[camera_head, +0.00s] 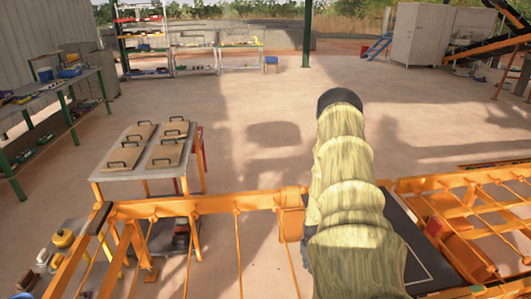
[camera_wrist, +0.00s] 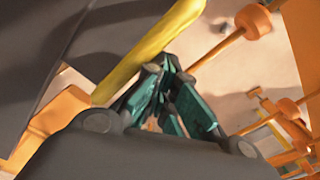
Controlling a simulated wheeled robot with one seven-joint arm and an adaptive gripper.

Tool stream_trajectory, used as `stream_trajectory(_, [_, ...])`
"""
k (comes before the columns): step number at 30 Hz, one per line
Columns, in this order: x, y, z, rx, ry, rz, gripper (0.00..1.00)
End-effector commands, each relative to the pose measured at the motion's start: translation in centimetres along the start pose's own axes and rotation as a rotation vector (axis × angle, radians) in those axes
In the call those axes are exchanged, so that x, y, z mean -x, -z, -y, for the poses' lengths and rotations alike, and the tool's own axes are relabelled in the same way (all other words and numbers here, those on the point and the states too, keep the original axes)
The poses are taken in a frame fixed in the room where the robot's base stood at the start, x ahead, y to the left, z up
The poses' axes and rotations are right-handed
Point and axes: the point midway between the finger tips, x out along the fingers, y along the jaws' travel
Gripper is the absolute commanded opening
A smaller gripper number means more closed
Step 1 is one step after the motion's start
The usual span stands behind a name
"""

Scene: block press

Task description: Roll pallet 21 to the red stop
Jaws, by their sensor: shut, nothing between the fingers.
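My gripper (camera_wrist: 164,70) shows in the wrist view with its dark and teal fingers drawn together and empty. Its tips are close to a yellow bar or edge (camera_wrist: 150,48); I cannot tell if they touch. A dark flat board (camera_head: 418,262) with a pale line, likely the pallet, lies between orange rails to the right of my sleeved arm in the head view. A large dark surface (camera_wrist: 70,45) fills the wrist view's upper left. No number 21 is readable. I cannot pick out the red stop. My arm hides part of the board and the gripper in the head view.
An orange roller frame (camera_head: 225,202) crosses the foreground, continuing right (camera_head: 470,180). A table with several handled wooden boards (camera_head: 165,155) stands left. A workbench (camera_head: 60,95), shelves (camera_head: 195,50) and a white cabinet (camera_head: 418,35) are farther back. The middle floor is clear.

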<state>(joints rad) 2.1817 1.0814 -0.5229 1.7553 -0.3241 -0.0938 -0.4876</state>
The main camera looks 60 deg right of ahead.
Motion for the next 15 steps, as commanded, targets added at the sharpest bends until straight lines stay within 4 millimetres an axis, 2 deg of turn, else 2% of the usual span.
stream_trajectory(15, [0.1,-1.0,-1.8,0.0,-0.001,0.0,0.0])
